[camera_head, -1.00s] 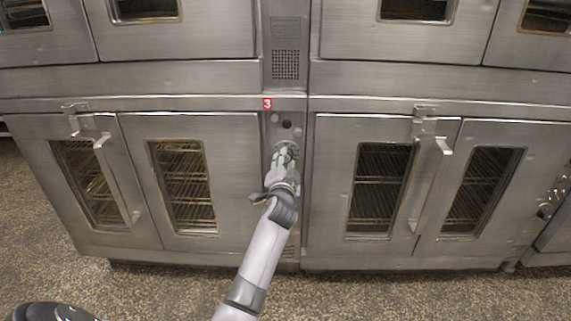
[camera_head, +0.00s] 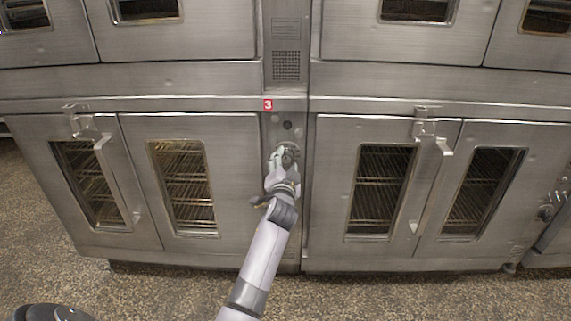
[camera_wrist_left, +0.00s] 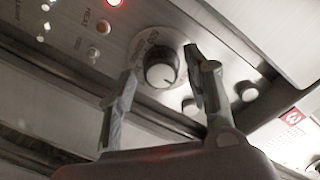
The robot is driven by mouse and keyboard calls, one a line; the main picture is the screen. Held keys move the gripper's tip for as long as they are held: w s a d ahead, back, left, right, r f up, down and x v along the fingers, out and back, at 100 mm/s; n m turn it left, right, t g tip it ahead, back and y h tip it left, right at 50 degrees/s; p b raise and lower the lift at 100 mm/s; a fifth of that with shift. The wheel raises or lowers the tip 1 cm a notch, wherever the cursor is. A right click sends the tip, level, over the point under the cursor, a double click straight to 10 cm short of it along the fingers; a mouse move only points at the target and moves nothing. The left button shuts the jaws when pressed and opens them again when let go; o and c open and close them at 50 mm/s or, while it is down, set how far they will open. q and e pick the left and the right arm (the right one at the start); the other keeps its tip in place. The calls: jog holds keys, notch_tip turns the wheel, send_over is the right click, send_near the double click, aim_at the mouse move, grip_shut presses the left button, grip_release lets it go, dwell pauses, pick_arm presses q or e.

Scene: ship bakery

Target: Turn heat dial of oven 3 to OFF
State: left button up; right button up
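The oven 3 panel is the narrow strip below the red "3" label (camera_head: 268,104), which also shows in the left wrist view (camera_wrist_left: 291,117). The heat dial (camera_wrist_left: 161,68) is a round knob with a pale face, a dark pointer line and a marked plate behind it. My left gripper (camera_head: 281,155) is at this panel and covers much of the dial in the head view. In the left wrist view its two fingers (camera_wrist_left: 164,76) are spread, one on each side of the dial, with visible gaps. I cannot tell whether either finger touches it. My right gripper is not in view.
Small knobs (camera_wrist_left: 103,27) and a lit red lamp (camera_wrist_left: 115,3) sit near the dial. Oven doors flank the panel, with a handle (camera_head: 435,150) standing out on the right.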

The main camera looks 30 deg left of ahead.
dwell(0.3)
pick_arm(q)
jog(key=v, duration=1.2)
